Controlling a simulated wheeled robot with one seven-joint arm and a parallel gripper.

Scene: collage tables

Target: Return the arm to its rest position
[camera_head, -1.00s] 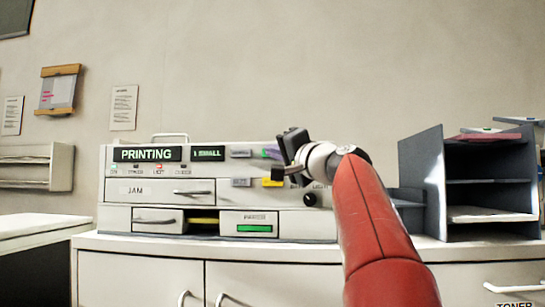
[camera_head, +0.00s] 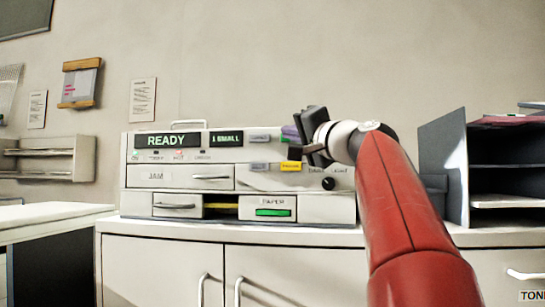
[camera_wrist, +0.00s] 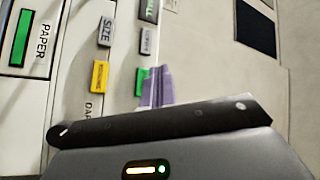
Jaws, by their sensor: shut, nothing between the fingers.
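My red arm rises from the lower right in the head view. My gripper (camera_head: 290,131) is in front of the upper right of a pale copier (camera_head: 240,178), its black body turned sideways. Its two lavender fingers also show in the wrist view (camera_wrist: 157,86), shut together with nothing between them. They partly cover a green button (camera_wrist: 140,82) there. I cannot tell whether they touch the panel. The copier's display (camera_head: 174,140) reads READY, and the smaller one (camera_head: 227,138) reads 1 SMALL.
The copier stands on a white cabinet (camera_head: 170,262) with handles. A dark shelf unit (camera_head: 446,160) stands to the right of my arm. A white table (camera_head: 50,215) is at left. Wall notices and a rack (camera_head: 75,158) hang behind. The wall space above my gripper is clear.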

